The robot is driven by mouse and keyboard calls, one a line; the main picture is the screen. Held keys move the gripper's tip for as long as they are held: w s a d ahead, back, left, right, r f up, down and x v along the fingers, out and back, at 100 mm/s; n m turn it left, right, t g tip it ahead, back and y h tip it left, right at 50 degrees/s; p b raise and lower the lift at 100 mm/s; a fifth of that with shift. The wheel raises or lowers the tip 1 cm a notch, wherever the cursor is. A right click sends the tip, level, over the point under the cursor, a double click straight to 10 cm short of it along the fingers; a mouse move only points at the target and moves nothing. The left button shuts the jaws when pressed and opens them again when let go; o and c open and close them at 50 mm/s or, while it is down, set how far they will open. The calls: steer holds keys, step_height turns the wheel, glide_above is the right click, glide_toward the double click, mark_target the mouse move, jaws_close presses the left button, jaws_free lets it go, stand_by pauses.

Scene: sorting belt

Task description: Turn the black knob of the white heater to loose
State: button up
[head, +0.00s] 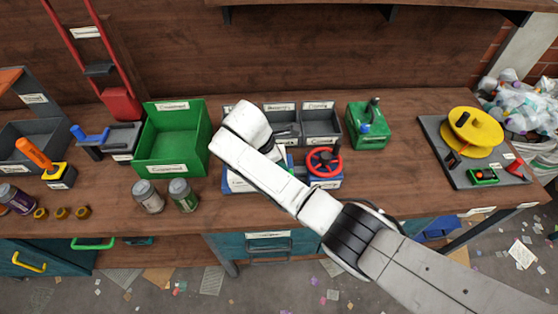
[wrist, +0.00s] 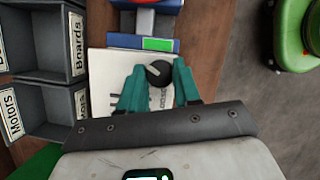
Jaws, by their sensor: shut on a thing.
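The white heater (wrist: 103,68) shows in the wrist view as a pale panel with dark markings, partly covered by my fingers. Its round black knob (wrist: 158,75) has a light pointer line slanting to the upper left in the picture. My gripper (wrist: 159,70) has its teal fingers on both sides of the knob and is shut on it. Some printing beside the knob is too small and covered to read. In the head view my white arm hides the gripper, the knob and most of the heater.
A red handwheel (head: 323,160) on a blue base stands close right of my wrist. Grey labelled bins (head: 321,125) stand behind, and a green bin (head: 170,165) is to the left. Two jars (head: 183,194) stand at the front left.

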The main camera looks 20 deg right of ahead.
stand_by(0.3)
steer(key=o, duration=1.1)
steer(key=shift+c, duration=0.2)
steer(key=v, duration=1)
steer(key=shift+r, duration=0.4)
steer(key=shift+a, duration=0.1)
